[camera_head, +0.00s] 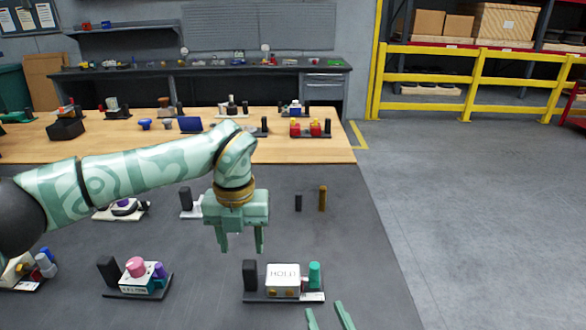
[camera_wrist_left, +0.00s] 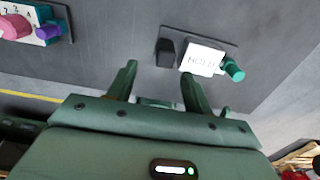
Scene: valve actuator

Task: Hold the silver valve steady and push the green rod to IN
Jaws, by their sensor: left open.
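The silver valve (camera_head: 282,276) is a pale block with lettering on top, on a dark base plate near the front of the grey table. The green rod (camera_head: 314,274) stands at its right side, and a black post (camera_head: 250,272) at its left. In the left wrist view the valve block (camera_wrist_left: 203,60) reads HOLD, with the green rod (camera_wrist_left: 234,71) beside it. My left gripper (camera_head: 242,250) is open and empty, pointing down above and behind the valve, apart from it. My right gripper (camera_head: 329,312) shows only its two spread fingertips at the bottom edge, in front of the valve. The IN marking is not legible.
A unit with a pink knob (camera_head: 136,268) stands left of the valve. Another unit (camera_head: 122,209) and two small upright posts (camera_head: 322,198) are farther back. A wooden table (camera_head: 335,152) with several devices lies beyond. Bare grey table surrounds the valve.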

